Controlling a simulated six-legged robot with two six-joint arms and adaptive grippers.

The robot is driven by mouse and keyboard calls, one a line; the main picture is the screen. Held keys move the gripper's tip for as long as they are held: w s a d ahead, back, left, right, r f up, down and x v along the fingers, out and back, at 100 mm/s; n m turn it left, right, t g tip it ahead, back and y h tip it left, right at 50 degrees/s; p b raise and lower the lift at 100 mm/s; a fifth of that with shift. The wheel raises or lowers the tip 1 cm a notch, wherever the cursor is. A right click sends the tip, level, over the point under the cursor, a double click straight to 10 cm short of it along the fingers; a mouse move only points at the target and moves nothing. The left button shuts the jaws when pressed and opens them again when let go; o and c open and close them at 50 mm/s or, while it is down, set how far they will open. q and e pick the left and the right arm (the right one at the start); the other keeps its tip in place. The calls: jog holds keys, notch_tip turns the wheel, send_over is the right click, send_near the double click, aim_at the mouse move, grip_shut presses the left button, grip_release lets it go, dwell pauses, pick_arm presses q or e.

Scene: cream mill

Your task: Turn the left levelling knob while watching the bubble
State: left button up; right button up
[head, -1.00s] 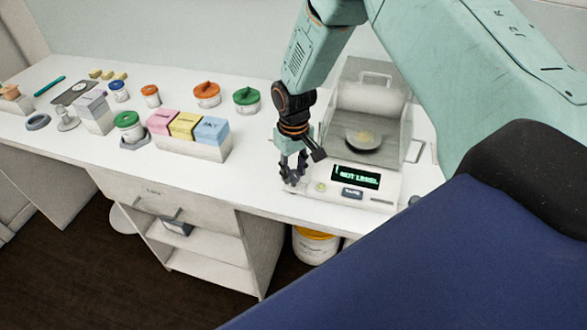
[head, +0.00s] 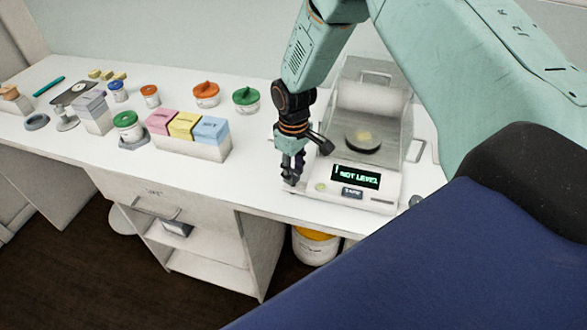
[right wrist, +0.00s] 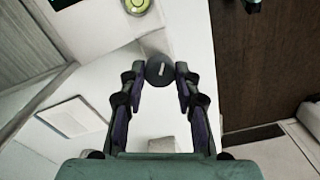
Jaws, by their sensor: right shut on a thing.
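The white balance (head: 374,197) stands on the bench with a clear draft shield; its display (head: 356,177) reads "NOT LEVEL". The round green bubble level (head: 321,187) is at its front left corner and also shows in the right wrist view (right wrist: 137,5); the bubble's exact place is too small to tell. My right gripper (head: 289,181) points down at the balance's left front corner. In the right wrist view its fingers (right wrist: 160,75) are shut on the dark round left levelling knob (right wrist: 160,70). In the head view the gripper hides this knob. My left gripper is not in view.
To the left stand pink, yellow and blue boxes (head: 185,125) and lidded jars (head: 246,98). The bench's front edge (head: 255,212) is close to the gripper. A yellow-topped bucket (head: 315,243) stands below.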

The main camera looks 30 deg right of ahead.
aim_at(294, 173)
jog(key=shift+s, duration=0.1)
jog(key=o, duration=1.1)
jog(key=shift+o, duration=0.2)
jog(key=shift+r, duration=0.1)
notch_tip(294, 173, up, 12)
